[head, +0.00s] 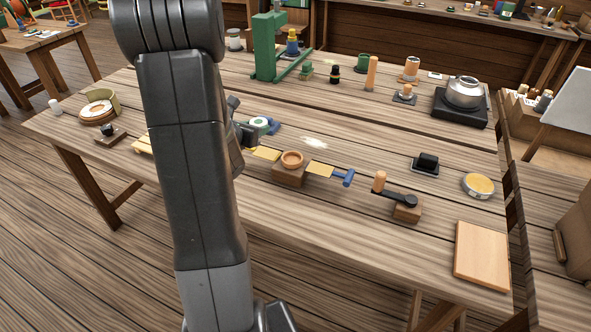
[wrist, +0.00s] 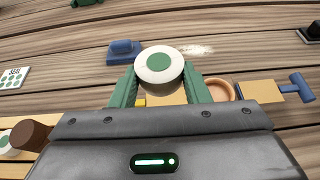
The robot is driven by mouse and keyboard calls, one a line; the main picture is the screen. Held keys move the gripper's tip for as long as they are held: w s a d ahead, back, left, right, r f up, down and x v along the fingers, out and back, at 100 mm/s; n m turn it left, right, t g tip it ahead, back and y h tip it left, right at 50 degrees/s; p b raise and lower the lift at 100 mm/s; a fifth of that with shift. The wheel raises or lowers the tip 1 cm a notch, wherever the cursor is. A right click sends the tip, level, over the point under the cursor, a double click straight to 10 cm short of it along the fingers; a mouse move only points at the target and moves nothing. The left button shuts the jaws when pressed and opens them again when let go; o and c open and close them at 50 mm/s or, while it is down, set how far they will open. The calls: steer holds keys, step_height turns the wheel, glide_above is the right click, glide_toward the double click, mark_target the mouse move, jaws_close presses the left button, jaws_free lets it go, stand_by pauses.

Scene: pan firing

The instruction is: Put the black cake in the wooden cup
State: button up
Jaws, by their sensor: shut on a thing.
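My gripper (wrist: 158,88) is shut on a round cake (wrist: 160,64) with a white top, a green spot and a darker side. Its green fingers are on either side of it. The head view shows the cake's white and green face (head: 260,123) beside my arm. I cannot tell whether this is the black cake. The wooden cup (head: 292,159) stands on a brown block to the right of my gripper in the head view. It shows partly in the wrist view (wrist: 220,89), right of the green finger, and I see nothing in it.
A blue-handled tool (head: 344,177) and a yellow plate (head: 320,169) lie right of the cup. A black block (head: 427,161) and a wooden board (head: 482,254) are farther right. A green stand (head: 267,48) rises at the back.

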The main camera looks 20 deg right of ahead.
steer(key=s+d+r+m+g+h+b, duration=0.1)
steer(key=s+d+m+g+h+b, duration=0.1)
steer(key=s+d, duration=0.4)
glide_above(288, 164)
steer(key=shift+m+g, duration=0.3)
steer(key=shift+g, duration=0.1)
step_height(288, 164, down, 5)
steer(key=shift+r, duration=0.2)
step_height(288, 164, down, 5)
steer(key=shift+f+b, duration=0.35)
steer(key=shift+b, duration=0.3)
